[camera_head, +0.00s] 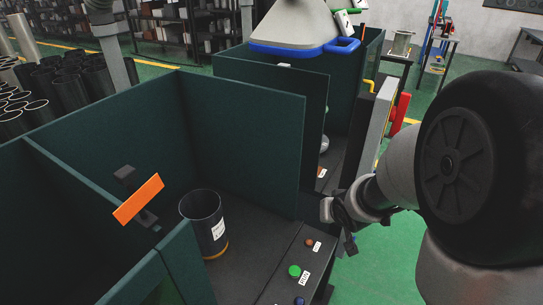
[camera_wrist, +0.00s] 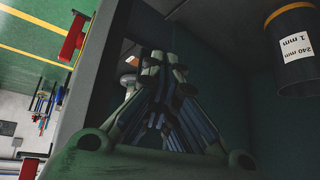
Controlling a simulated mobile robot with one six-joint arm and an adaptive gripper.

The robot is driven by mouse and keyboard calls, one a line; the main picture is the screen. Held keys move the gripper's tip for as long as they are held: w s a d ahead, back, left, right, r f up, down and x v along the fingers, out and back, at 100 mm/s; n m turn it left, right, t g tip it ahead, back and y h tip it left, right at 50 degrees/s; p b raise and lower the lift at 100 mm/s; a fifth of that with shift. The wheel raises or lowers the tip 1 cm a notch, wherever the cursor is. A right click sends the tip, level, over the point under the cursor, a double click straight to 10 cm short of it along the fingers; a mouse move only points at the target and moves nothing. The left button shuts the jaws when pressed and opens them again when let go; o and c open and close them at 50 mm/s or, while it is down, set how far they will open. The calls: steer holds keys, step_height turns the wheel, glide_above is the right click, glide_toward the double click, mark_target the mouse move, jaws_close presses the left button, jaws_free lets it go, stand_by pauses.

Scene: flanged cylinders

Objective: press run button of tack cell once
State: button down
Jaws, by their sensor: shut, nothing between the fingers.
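A control strip (camera_head: 280,288) runs along the front edge of the near dark green cell. A green button (camera_head: 294,271) sits on it beside a white label that seems to read RUN. A red-orange button (camera_head: 309,242) is farther back and a blue button (camera_head: 299,300) is nearer, at the picture's bottom edge. My gripper (camera_head: 349,243) is to the right of the strip, beside the end of the panel wall and apart from the green button. Its fingers (camera_wrist: 160,62) are shut and empty in the wrist view. No cell name is readable.
A black cylinder (camera_head: 203,222) with an orange bottom rim stands in the near cell; it also shows in the wrist view (camera_wrist: 291,60). A dark green panel (camera_head: 245,125) separates this cell from another behind. Green floor lies right.

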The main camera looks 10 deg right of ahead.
step_height(320, 180, down, 9)
steer(key=w+a+y, duration=0.2)
steer(key=w, duration=0.1)
steer(key=m+y, duration=0.1)
steer(key=y, duration=0.2)
glide_above(297, 270)
step_height(297, 270, down, 9)
steer(key=shift+t, duration=0.3)
steer(key=shift+f+b, duration=0.2)
steer(key=shift+b, duration=0.1)
step_height(297, 270, down, 8)
steer(key=b, duration=0.7)
steer(key=shift+r, duration=0.25)
steer(key=shift+w+f+b, duration=0.1)
steer(key=shift+f+b, duration=0.25)
steer(key=shift+f, duration=0.2)
steer(key=shift+f, duration=0.15)
steer(key=shift+f, duration=0.25)
